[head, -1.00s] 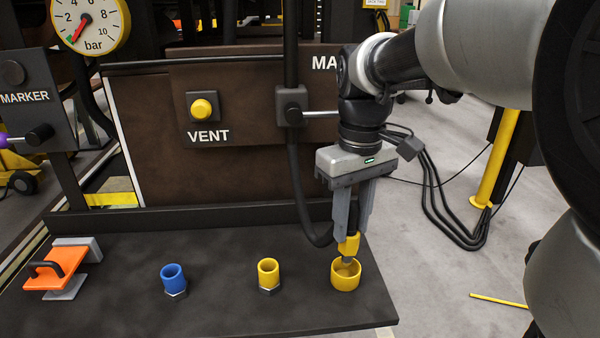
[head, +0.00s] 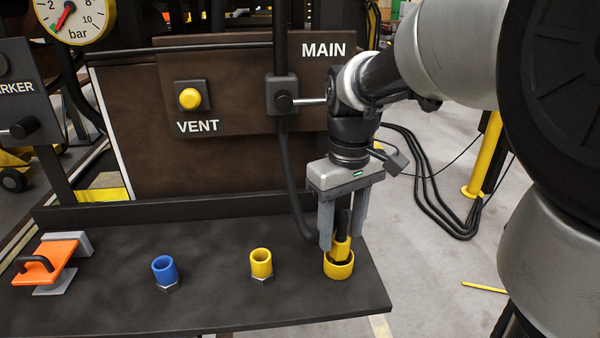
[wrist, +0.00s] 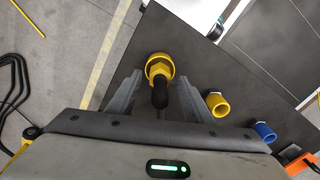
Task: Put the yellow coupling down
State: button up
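The yellow coupling (head: 342,248) with its black upper end stands in a round yellow cup (head: 338,270) at the right end of the dark shelf. In the wrist view the coupling (wrist: 159,72) sits inside the ring of the cup (wrist: 168,58). My gripper (head: 342,238) is directly above the cup, pointing down. Its two fingers stand apart on either side of the coupling, with a gap visible on both sides in the wrist view (wrist: 158,88). The coupling's lower end is hidden in the cup.
On the dark shelf (head: 210,295), a yellow fitting (head: 261,262) and a blue fitting (head: 165,269) stand left of the cup. An orange plate with a black handle (head: 47,260) lies at the far left. A black hose (head: 290,180) hangs just behind my gripper.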

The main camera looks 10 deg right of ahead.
jog(key=shift+r, duration=0.1)
notch_tip(320, 180, up, 12)
jog(key=p, duration=0.2)
jog(key=s+f+m+t, duration=0.4)
jog(key=s+f+t, duration=0.1)
jog(key=s, duration=0.6)
jog(key=shift+s+f+m+t, duration=0.3)
jog(key=shift+s+f, duration=0.05)
jog(key=shift+f, duration=0.3)
jog(key=shift+c, duration=0.3)
jog(key=c, duration=0.3)
jog(key=shift+d, duration=0.15)
